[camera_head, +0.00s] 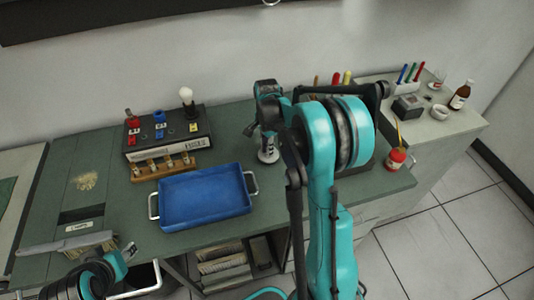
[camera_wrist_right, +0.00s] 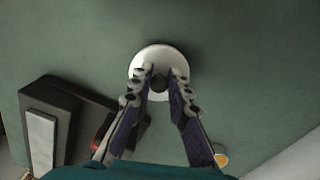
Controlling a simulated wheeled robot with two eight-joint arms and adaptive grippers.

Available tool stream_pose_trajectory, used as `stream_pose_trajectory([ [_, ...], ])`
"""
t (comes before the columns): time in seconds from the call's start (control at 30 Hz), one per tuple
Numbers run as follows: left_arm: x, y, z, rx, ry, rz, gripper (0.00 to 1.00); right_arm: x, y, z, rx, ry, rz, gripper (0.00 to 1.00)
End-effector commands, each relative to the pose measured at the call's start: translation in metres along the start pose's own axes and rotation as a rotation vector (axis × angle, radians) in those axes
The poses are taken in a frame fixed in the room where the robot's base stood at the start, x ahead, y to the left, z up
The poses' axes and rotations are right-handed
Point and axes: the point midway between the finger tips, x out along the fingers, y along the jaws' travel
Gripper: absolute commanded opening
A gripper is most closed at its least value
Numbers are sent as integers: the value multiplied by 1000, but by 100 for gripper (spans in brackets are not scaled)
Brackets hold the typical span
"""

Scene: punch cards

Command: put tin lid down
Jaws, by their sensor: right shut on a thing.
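The tin lid (camera_wrist_right: 146,58) is a white round disc with a dark knob in the middle, under my right gripper (camera_wrist_right: 161,80) in the right wrist view. The two fingers are shut on the knob. In the head view my right gripper (camera_head: 267,142) points down over the green bench, and a pale edge of the lid (camera_head: 268,157) shows below it. I cannot tell whether the lid touches the bench.
A blue tray (camera_head: 205,222) lies left of my right gripper. Behind it stand a wooden rack (camera_head: 163,168) and a black box with coloured parts (camera_head: 195,136). A brush (camera_head: 60,245) lies at front left. My arm hides some bench.

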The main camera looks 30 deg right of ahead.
Motion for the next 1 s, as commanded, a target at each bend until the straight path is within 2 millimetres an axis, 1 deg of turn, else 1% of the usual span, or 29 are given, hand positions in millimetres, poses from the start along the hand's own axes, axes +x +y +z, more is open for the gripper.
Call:
stream_pose_trajectory([
  [0.03, 5, 0, 4, 0, 0, 0, 40, 11, -1, 0, 0, 0, 0, 0],
  [0.1, 6, 0, 5, 0, 0, 0, 40, 17, -1, 0, 0, 0, 0, 0],
  [0.33, 5, 0, 4, 0, 0, 0, 40, 16, 0, 0, 0, 0, 0, 0],
  [0.47, 8, 0, 6, 0, 0, 0, 40, 20, 0, -1, 0, 0, 0, 0],
  [0.5, 7, 0, 5, 0, 0, 0, 40, 19, 0, -1, 0, 0, 0, 25],
  [0.53, 7, 0, 5, 0, 0, 0, 40, 19, 0, -1, 0, 0, 0, 33],
  [0.57, 7, 0, 5, 0, 0, 0, 40, 19, 0, 0, 0, 0, 0, 38],
  [0.87, 6, 0, 5, 0, 0, 0, 40, 18, 0, 0, 0, 0, 0, 38],
  [0.97, 3, 0, 2, 0, 0, 0, 40, 11, 0, 0, 0, 0, 0, 38],
  [1.0, 2, 0, 1, 0, 0, 0, 40, 6, 0, 0, -1, 0, 0, 38],
])
